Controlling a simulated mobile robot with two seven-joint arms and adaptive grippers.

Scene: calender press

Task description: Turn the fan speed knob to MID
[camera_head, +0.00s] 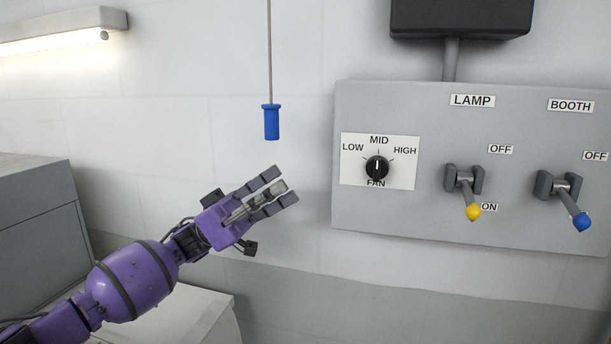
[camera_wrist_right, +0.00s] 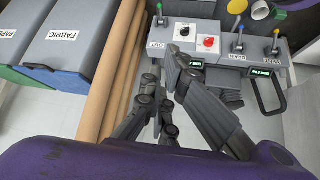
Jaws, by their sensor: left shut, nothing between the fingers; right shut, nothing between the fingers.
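The fan speed knob (camera_head: 377,167) is a round black knob on a white plate marked LOW, MID, HIGH and FAN, on a grey wall panel (camera_head: 430,220) in the head view. Its white pointer line stands about upright, toward MID. My left gripper (camera_head: 280,187) is shut and empty, left of the panel and a little below knob height, apart from the knob. My right gripper (camera_wrist_right: 160,95) shows in the right wrist view, shut and empty, over a different area with another control box; the fan knob is not in that view.
A blue pull handle (camera_head: 271,122) hangs on a cord above my left gripper. The LAMP lever (camera_head: 472,209) with a yellow tip and the BOOTH lever (camera_head: 578,218) with a blue tip are right of the knob. The right wrist view shows a lever box (camera_wrist_right: 225,42) and a FABRIC bin (camera_wrist_right: 72,40).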

